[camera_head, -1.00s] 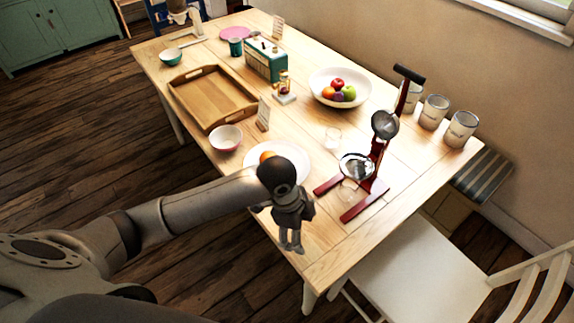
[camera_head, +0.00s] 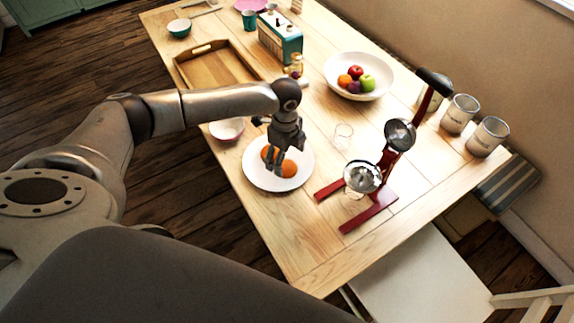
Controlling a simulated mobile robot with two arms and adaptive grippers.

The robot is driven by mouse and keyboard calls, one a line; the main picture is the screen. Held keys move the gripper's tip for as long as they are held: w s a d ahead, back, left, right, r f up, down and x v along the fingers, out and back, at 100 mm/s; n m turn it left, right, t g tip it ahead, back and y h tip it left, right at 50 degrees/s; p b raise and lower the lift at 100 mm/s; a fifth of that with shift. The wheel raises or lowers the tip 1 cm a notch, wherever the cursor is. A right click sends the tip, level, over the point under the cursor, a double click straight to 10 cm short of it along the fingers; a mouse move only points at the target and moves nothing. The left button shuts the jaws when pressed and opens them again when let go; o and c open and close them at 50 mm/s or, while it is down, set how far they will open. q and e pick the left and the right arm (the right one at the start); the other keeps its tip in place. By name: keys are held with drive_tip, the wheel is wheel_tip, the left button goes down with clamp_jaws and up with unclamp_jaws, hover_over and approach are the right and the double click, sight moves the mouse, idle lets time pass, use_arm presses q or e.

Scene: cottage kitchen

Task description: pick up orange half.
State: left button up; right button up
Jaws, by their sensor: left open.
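A white plate (camera_head: 270,183) lies near the table's front left edge. Orange halves show on it: one orange half (camera_head: 289,169) lies to the right, and another orange piece (camera_head: 267,153) shows to the left, partly hidden by my fingers. My left gripper (camera_head: 276,166) is open and points down over the plate, with its fingertips at or just above the orange pieces. I cannot tell whether they touch. My right gripper is not in view.
The front table corner is clear.

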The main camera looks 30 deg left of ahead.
sight(287, 164)
use_arm(q)
drive_tip(key=shift+w+f, duration=0.2)
drive_tip(key=shift+f, duration=0.15)
drive_tip(key=f+p, duration=0.1)
drive_tip(key=f, duration=0.3)
drive_tip(key=shift+w, duration=0.2)
drive_tip(key=shift+f, duration=0.25)
drive_tip(key=shift+w, duration=0.1)
drive_tip(key=shift+c, duration=1.6)
drive_tip(key=c, duration=0.5)
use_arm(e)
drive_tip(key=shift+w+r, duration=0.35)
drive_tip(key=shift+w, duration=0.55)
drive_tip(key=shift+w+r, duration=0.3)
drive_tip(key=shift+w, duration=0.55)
